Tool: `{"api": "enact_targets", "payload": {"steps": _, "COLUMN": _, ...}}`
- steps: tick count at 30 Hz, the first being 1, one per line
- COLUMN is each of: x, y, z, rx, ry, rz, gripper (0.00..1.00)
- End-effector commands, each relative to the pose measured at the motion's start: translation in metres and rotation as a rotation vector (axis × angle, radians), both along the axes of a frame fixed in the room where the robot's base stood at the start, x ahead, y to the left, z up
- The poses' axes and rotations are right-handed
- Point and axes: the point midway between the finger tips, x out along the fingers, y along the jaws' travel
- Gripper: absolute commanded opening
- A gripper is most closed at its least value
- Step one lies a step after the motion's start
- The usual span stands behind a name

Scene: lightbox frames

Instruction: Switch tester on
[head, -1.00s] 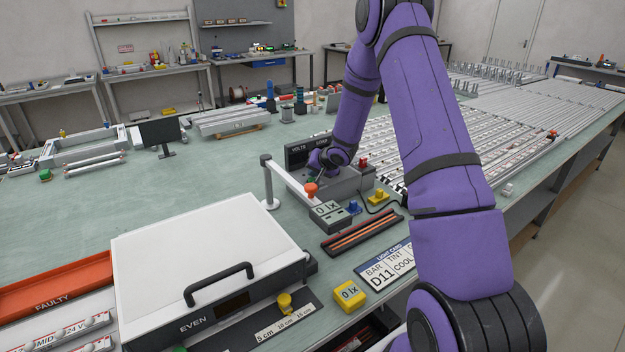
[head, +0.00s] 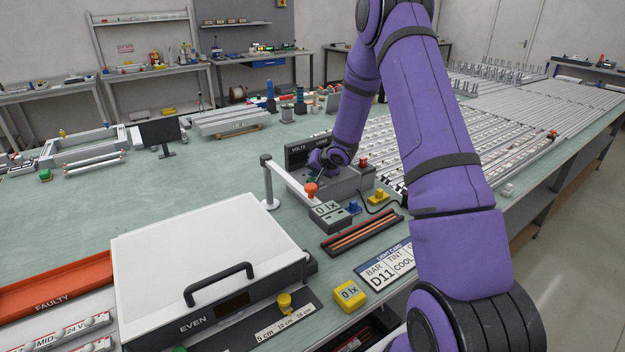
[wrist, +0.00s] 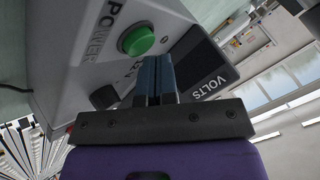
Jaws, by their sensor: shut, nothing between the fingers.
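The dark VOLTS panel (wrist: 205,62) is beside the button. My gripper (wrist: 154,60) is shut and empty, its blue-grey fingertips close by the green button. I cannot tell whether they touch it. In the head view my wrist hides part of the tester, and the fingertips cannot be made out.
A yellow piece (head: 378,196) and a dark slotted tray (head: 362,234) are nearby. A large white-lidded box (head: 195,235) stands left.

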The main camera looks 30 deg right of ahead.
Motion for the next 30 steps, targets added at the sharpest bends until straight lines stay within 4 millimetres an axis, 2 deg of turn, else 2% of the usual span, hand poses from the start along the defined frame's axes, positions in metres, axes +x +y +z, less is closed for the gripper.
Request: {"api": "enact_targets", "payload": {"steps": 30, "x": -0.0002, "y": 0.0003, "z": -0.009, "rx": 0.0, "ry": 0.0, "rz": 0.0, "gripper": 0.0}}
